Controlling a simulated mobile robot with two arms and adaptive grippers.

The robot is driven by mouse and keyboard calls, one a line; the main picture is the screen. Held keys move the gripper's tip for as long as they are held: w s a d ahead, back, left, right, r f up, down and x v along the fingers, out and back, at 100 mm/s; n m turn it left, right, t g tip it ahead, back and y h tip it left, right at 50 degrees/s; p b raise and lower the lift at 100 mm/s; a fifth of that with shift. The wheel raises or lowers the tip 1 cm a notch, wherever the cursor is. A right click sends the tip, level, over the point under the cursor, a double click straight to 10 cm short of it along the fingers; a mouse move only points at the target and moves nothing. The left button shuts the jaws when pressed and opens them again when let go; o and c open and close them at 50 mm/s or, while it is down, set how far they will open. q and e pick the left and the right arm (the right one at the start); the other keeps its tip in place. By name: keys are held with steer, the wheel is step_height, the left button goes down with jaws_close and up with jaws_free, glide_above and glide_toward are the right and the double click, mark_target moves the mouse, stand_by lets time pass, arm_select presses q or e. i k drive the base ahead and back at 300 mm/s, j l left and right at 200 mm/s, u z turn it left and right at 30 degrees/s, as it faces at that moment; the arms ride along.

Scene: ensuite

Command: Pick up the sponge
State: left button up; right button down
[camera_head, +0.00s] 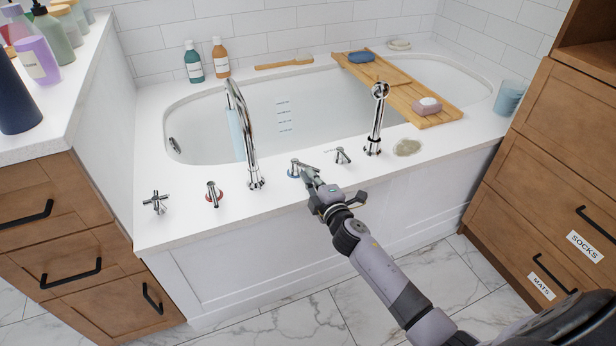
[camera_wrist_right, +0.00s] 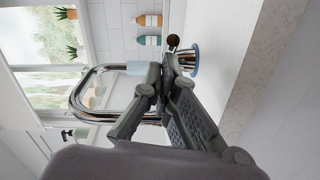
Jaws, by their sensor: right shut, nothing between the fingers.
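I cannot tell for sure which thing is the sponge. A blue rounded block (camera_head: 361,57) lies at the far end of the wooden bath tray (camera_head: 395,88). A mauve block (camera_head: 427,106) with a whitish top lies at the tray's near end. My right gripper (camera_head: 311,177) is at the tub's front rim, well left of the tray. It is shut and empty, close to a chrome tap handle with a blue ring (camera_head: 293,173). In the right wrist view its fingertips (camera_wrist_right: 172,55) meet beside that handle (camera_wrist_right: 187,60). My left gripper is not in view.
A tall curved spout (camera_head: 245,135) stands left of my gripper, with a pale blue strip below it, perhaps water. A hand shower (camera_head: 378,115) stands between gripper and tray. Other handles and a beige oval (camera_head: 408,147) are on the rim. A blue cup (camera_head: 508,98) stands right.

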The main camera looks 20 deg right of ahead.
mark_target(429, 106)
steer(key=k+j, duration=0.1)
steer(key=z, duration=1.55)
steer(key=k+j, duration=0.05)
